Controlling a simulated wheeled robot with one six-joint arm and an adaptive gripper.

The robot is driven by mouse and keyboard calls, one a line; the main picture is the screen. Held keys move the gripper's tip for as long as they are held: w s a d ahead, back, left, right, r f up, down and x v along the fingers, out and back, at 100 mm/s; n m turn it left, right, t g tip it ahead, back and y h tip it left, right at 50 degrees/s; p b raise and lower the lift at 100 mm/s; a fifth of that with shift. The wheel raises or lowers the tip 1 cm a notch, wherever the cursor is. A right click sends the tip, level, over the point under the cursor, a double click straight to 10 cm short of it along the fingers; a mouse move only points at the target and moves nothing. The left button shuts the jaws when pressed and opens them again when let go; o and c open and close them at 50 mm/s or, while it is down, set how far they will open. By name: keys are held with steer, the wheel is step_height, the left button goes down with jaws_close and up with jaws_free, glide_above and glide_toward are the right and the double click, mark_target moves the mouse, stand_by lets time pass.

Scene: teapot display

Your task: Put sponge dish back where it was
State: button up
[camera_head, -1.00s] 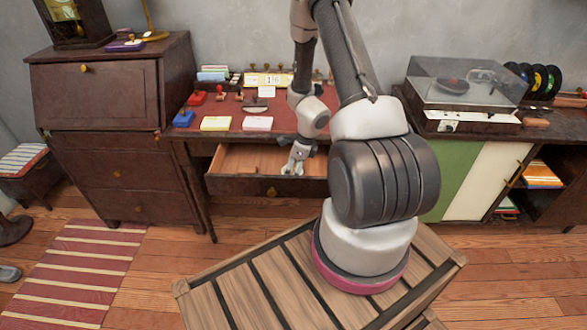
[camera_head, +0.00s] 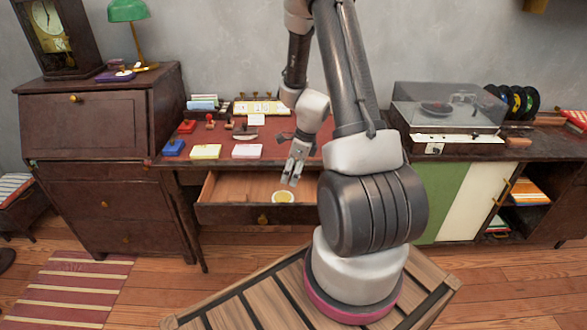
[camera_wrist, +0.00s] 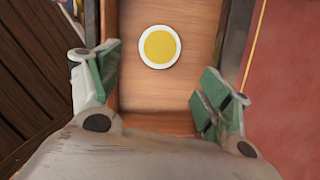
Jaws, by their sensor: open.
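The sponge dish (camera_head: 283,197), a small round white dish with a yellow sponge, lies on the floor of the open drawer (camera_head: 225,190) below the red-topped desk. In the wrist view the sponge dish (camera_wrist: 160,47) shows whole, beyond and between my fingertips, with nothing touching it. My gripper (camera_head: 293,180) hangs above the dish, its fingers pointing down. In the wrist view my gripper (camera_wrist: 158,85) is spread wide and empty, with green pads on both fingers.
The desk top (camera_head: 280,140) holds a blue stamp pad (camera_head: 173,148), yellow notes (camera_head: 206,152), pink notes (camera_head: 247,151) and several stamps. A dark bureau (camera_head: 85,125) stands left. A record player (camera_head: 445,115) stands right.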

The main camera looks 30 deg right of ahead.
steer(key=s+a+r+n+t, duration=0.1)
steer(key=s+a+r+n, duration=0.25)
steer(key=r+n, duration=0.55)
steer(key=s+a+r+n, duration=0.2)
steer(key=a+r+n, duration=0.2)
steer(key=r, duration=0.9)
steer(key=s+r+n+h, duration=0.1)
steer(key=s+r+n, duration=0.4)
steer(key=s+n, duration=0.2)
steer(key=s+r+n+t+h, duration=0.1)
steer(key=s+r+n, duration=0.4)
steer(key=s+n, duration=0.2)
steer(key=shift+s+a+r, duration=0.15)
steer(key=shift+s+r, duration=0.2)
steer(key=shift+s, duration=0.65)
